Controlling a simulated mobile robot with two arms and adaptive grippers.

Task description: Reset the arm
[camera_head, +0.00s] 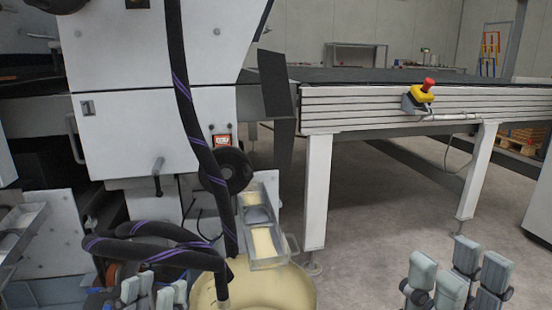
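My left gripper (154,291) is at the bottom left, below the black hoses. Its grey finger pads stand apart with a small gap and nothing seen between them; its lower part is cut off by the picture edge. My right gripper (458,280) is at the bottom right, over the floor. Its grey pads are spread apart and empty. Neither gripper visibly touches anything. Most of both arms is outside the view.
A yellowish round drum (275,287) with a metal trough (264,240) stands beside the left gripper. Black hoses (190,100) hang before the white machine (135,130). A conveyor table (370,108) carries a red emergency button (428,85). Floor (375,220) between drum and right gripper is clear.

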